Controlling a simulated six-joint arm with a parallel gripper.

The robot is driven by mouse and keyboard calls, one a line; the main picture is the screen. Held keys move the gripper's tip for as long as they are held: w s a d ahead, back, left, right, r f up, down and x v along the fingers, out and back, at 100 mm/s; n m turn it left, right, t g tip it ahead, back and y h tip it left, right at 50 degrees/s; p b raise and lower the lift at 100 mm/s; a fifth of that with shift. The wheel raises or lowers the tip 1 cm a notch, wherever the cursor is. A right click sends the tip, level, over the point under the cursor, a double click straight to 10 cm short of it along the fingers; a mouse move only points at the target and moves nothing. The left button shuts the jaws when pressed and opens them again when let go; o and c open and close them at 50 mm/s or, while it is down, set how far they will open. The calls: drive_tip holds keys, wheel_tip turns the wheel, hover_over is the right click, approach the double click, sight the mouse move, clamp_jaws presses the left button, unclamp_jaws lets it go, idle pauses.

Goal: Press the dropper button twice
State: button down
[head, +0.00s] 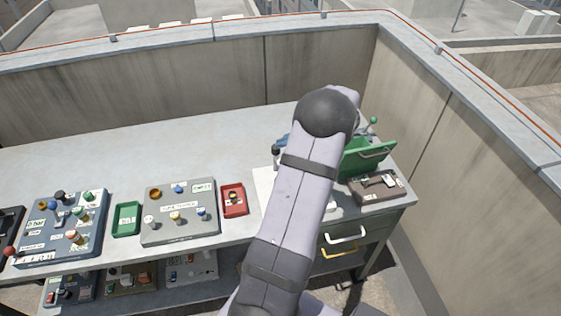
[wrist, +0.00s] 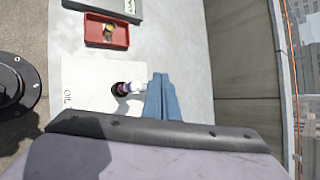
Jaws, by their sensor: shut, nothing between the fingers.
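A small upright item (wrist: 122,88) with a dark, purplish round top and a pale part reaching right stands on a white sheet (wrist: 80,75) marked "OIL" in the wrist view. It is probably the dropper; I cannot make out its button. My gripper (wrist: 160,82) has blue fingers, shut and empty, just right of this item; I cannot tell if they touch. In the head view, my arm hides most of this area. A bit of blue finger (head: 282,140) shows beside a dark-topped item (head: 276,151), and the white sheet (head: 264,186) shows left of my arm.
A red tray (head: 244,201) with a small yellow-and-dark item lies left of the sheet. Grey (head: 180,229) and blue (head: 47,244) panels with knobs and a green tray (head: 126,230) lie farther left. A green box (head: 352,164) and dark case (head: 365,190) are at right. The rear bench is clear.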

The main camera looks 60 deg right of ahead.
idle(0.4)
wheel_tip(320, 180, up, 4)
drive_tip(key=shift+f+p, duration=0.1)
drive_tip(key=shift+p, duration=0.85)
drive_tip(key=shift+f, duration=0.1)
drive_tip(key=shift+f+b, duration=3.15)
drive_tip(key=shift+f, duration=1.2)
drive_tip(key=shift+f, duration=0.1)
drive_tip(key=shift+f+b, duration=0.3)
drive_tip(key=shift+b, duration=0.15)
